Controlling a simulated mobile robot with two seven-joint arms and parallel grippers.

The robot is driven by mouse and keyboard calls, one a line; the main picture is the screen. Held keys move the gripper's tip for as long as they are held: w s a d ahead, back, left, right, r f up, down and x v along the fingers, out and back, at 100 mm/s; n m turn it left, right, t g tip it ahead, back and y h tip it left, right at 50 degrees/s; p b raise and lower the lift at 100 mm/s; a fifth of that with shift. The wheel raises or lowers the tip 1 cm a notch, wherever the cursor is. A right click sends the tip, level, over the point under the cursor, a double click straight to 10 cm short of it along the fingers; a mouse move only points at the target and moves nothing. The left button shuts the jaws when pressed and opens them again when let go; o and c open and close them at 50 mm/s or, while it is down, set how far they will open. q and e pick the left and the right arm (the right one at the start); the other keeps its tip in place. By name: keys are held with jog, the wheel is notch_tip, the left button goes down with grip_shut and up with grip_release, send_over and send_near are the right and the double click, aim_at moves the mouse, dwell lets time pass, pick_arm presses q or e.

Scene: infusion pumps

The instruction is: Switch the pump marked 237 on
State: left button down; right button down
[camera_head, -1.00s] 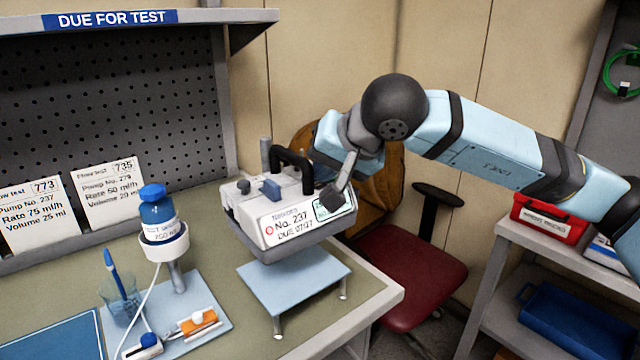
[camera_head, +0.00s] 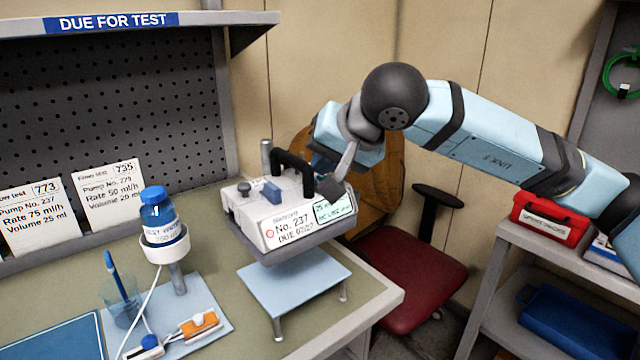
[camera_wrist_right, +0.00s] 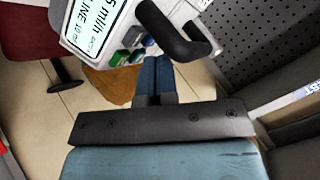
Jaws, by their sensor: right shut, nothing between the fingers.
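The pump marked 237 (camera_head: 284,232) is a white box with a black carry handle (camera_head: 293,160), standing on a small raised stand. Its front label reads No. 237 with a due date beside a red ring. Its display (camera_head: 335,207) is pale green and bears text; in the right wrist view the display (camera_wrist_right: 92,28) shows large characters ending in ml/h. Green and blue buttons (camera_wrist_right: 132,40) sit beside it. My right gripper (camera_head: 330,187) is shut and empty at the pump's top right edge, its fingers (camera_wrist_right: 155,75) near the buttons. Contact cannot be told. My left gripper is not in view.
The stand (camera_head: 294,278) is near the bench's right edge. A blue bottle (camera_head: 157,212) in a holder, a cup and an orange-and-white device (camera_head: 199,325) are to its left. Two cards lean at the back. A red chair (camera_head: 410,275) is beside the bench.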

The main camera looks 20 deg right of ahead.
jog(key=shift+r+p, duration=1.1)
jog(key=shift+r, duration=1.4)
jog(key=shift+f, duration=0.1)
